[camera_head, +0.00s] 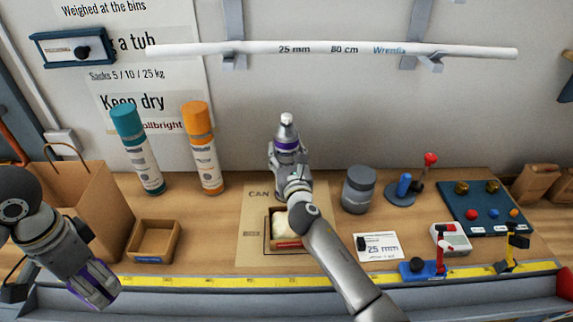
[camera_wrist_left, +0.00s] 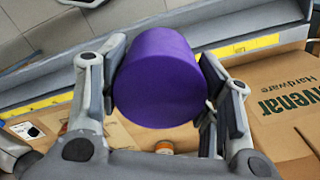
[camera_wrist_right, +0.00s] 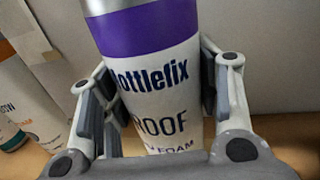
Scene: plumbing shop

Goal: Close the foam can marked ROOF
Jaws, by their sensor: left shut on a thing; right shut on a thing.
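The foam can marked ROOF (camera_wrist_right: 152,105) stands upright between the fingers of my right gripper (camera_head: 287,162), which is shut on it. In the head view the can (camera_head: 287,144) shows a purple band and a bare silver top with a small pale nozzle, with no cap on it. My left gripper (camera_head: 95,284) is shut on a purple cap (camera_wrist_left: 157,78) at the lower left, over the bench's front edge, well apart from the can. The cap's inside is hidden.
A teal-capped can (camera_head: 137,150) and an orange-capped can (camera_head: 203,150) stand left of the ROOF can. A paper bag (camera_head: 90,205) and a small wooden tray (camera_head: 138,256) are near my left arm. A grey jar (camera_head: 359,190) stands to the right.

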